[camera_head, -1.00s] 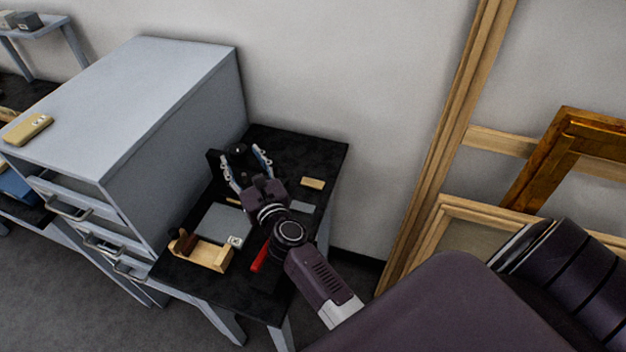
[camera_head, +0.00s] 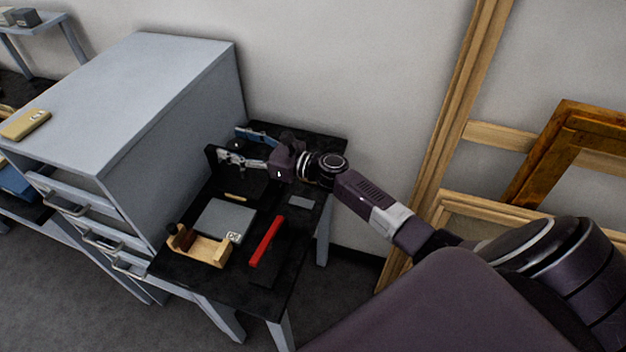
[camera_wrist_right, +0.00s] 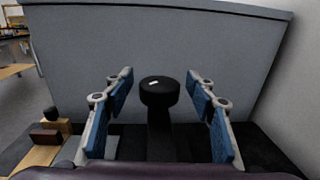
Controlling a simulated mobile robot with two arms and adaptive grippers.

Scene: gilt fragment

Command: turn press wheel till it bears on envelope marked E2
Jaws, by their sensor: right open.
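The press wheel seems to be the black round knob (camera_wrist_right: 159,93) on a dark post in the right wrist view. My right gripper (camera_wrist_right: 159,80) is open, with its blue-padded fingers on either side of the knob and visible gaps to both. In the head view the right gripper (camera_head: 237,146) reaches left over the back of the black table, and its fingers partly hide the press. My left gripper is out of view.
A grey drawer cabinet (camera_head: 130,95) stands close left of the black table (camera_head: 225,285). A wooden holder (camera_head: 203,248) and a red bar (camera_head: 266,241) lie at the front. A tan labelled piece (camera_head: 25,124) lies on the cabinet. Wooden frames (camera_head: 440,160) lean at right.

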